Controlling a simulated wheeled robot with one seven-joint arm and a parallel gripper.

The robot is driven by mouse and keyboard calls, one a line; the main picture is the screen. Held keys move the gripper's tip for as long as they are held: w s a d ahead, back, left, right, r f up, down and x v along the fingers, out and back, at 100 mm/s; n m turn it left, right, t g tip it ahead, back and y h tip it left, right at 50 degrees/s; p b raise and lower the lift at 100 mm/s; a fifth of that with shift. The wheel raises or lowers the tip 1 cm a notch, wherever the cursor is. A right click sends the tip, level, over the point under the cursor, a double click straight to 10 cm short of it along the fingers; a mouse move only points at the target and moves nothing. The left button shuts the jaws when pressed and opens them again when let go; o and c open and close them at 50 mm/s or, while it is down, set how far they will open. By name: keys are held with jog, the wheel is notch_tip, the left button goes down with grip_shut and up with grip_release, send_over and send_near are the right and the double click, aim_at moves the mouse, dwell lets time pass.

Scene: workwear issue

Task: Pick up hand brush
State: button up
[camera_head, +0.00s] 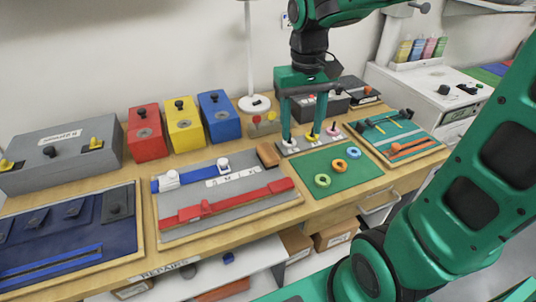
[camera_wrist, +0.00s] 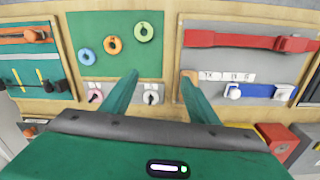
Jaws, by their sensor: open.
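No object is clearly recognisable as a hand brush. A small brown, wood-coloured piece (camera_head: 268,155) that may be the hand brush lies at the back right corner of the grey board. It also shows in the wrist view (camera_wrist: 189,75), partly hidden by the right finger. My gripper (camera_head: 302,136) is open and empty, pointing down over the back edge of the green mat, to the right of the brown piece. In the wrist view its fingertips (camera_wrist: 160,75) stand apart with the bench between them.
The grey board (camera_head: 235,213) holds a red strap (camera_head: 225,202) and a blue strap. The green mat (camera_head: 338,190) bears several coloured rings. Red, yellow and blue boxes (camera_head: 183,125) and a white lamp post (camera_head: 250,60) stand behind. A tool board (camera_head: 400,150) lies right.

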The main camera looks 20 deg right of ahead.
jog(key=w+a+n, duration=0.2)
jog(key=w+a, duration=0.2)
jog(key=a, duration=0.2)
send_over(267, 150)
jog(key=s, duration=0.1)
notch_tip(267, 150, down, 4)
jog(key=shift+s+d+f, duration=0.1)
jog(key=shift+d+f, duration=0.05)
jog(key=shift+f, duration=0.6)
jog(key=f, duration=0.2)
jog(key=w+f, duration=0.1)
jog(key=f, duration=0.1)
jog(key=shift+f, duration=0.55)
jog(key=c, duration=1.2)
